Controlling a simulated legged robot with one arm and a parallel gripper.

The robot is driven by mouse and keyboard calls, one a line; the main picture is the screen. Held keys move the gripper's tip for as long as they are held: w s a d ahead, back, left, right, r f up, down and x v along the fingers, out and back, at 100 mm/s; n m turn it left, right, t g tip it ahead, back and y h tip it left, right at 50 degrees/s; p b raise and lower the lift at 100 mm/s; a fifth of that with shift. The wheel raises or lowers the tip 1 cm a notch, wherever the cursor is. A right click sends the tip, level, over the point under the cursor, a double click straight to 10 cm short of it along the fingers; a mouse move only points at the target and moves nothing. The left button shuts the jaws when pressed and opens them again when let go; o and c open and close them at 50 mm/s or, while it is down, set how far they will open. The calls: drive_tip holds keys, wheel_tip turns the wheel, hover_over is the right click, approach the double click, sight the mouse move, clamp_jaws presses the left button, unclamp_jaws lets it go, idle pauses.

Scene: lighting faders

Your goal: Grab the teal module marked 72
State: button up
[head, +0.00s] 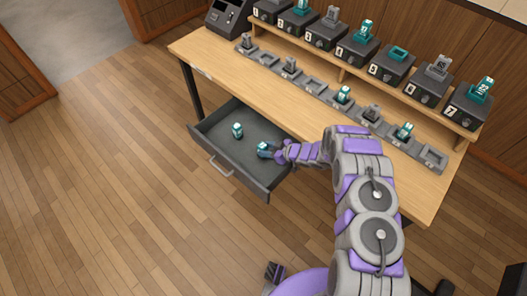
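Two small teal modules are in the open drawer (226,165). One teal module (237,130) stands upright on the drawer floor. The other teal module (264,147) is at the tip of my gripper (272,151), touching it or very close. I cannot tell whether the fingers are closed on it. The markings on both drawer modules are too small to read, so I cannot tell which is 72. More teal modules are on the desk: one in the front tray row (343,95), another further right (404,131), and others in the numbered docks, such as one at dock 7 (481,90).
The wooden desk (215,62) carries a raised shelf of numbered dark docks (392,68) and a row of grey trays (314,86), some holding grey modules. A dark terminal (226,17) stands at the far left end. The wooden floor left of the drawer is clear.

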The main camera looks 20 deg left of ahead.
drive_tip(key=shift+a, duration=0.2)
drive_tip(key=c, duration=0.3)
drive_tip(key=shift+d, duration=0.2)
drive_tip(key=c, duration=0.3)
drive_tip(key=shift+d, duration=0.15)
